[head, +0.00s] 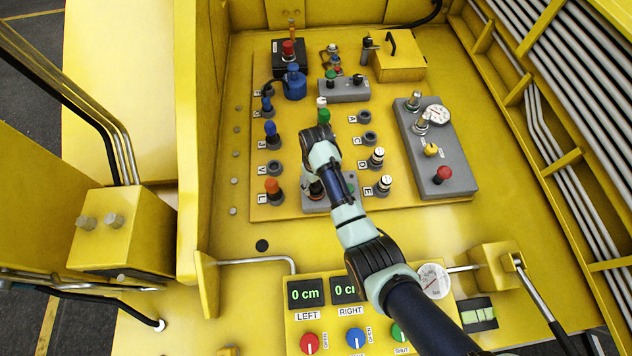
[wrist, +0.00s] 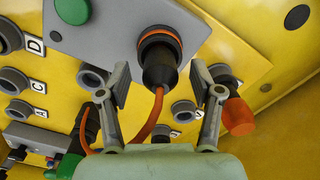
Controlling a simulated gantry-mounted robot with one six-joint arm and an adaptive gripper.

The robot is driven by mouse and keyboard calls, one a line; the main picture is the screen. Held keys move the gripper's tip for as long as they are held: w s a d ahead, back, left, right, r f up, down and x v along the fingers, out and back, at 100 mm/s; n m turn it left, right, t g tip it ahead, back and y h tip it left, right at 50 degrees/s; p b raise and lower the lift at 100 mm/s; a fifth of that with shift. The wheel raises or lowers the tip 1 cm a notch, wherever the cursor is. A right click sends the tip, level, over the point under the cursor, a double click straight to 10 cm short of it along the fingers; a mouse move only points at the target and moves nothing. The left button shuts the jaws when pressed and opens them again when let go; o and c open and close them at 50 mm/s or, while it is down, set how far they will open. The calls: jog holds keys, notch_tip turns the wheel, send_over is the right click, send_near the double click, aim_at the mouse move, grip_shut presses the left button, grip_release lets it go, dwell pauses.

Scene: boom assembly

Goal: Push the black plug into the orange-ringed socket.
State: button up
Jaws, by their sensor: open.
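In the wrist view the black plug (wrist: 160,72), with an orange cable (wrist: 146,122) hanging from its back, is at the orange-ringed socket (wrist: 158,38) on a grey box (wrist: 120,18). Its front end is at the socket mouth, with part of the orange ring showing around it; how deep it sits I cannot tell. My gripper (wrist: 158,84) is open, one finger on each side of the plug, with visible gaps to both. In the head view my wrist mostly hides the plug and socket on the grey box (head: 312,206).
An orange-red capped connector (wrist: 237,116) stands close by my right finger in the wrist view. A green button (wrist: 72,10) is on the same grey box. In the head view, several lettered sockets and plugs surround my arm, and a grey gauge box (head: 432,165) stands to the right.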

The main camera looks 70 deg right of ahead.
notch_tip(320, 180, up, 7)
jog(key=shift+r, duration=0.2)
dwell(0.9)
jog(key=w+a+r+n+t+h+p, duration=0.1)
jog(key=w+a+r+n+t+p, duration=0.15)
jog(key=w+a+r, duration=0.45)
jog(key=w+a+r+n+t+h+p, duration=0.1)
jog(key=w+a+r+t+h, duration=0.25)
jog(key=a, duration=0.65)
jog(key=s+a+r+n+t+y+p, duration=0.1)
jog(key=a+r+n+t+y+p, duration=0.2)
jog(key=a+r, duration=1.6)
jog(key=a+t+y, duration=0.1)
jog(key=a+t, duration=0.2)
jog(key=shift+t, duration=0.3)
jog(key=shift+f, duration=0.1)
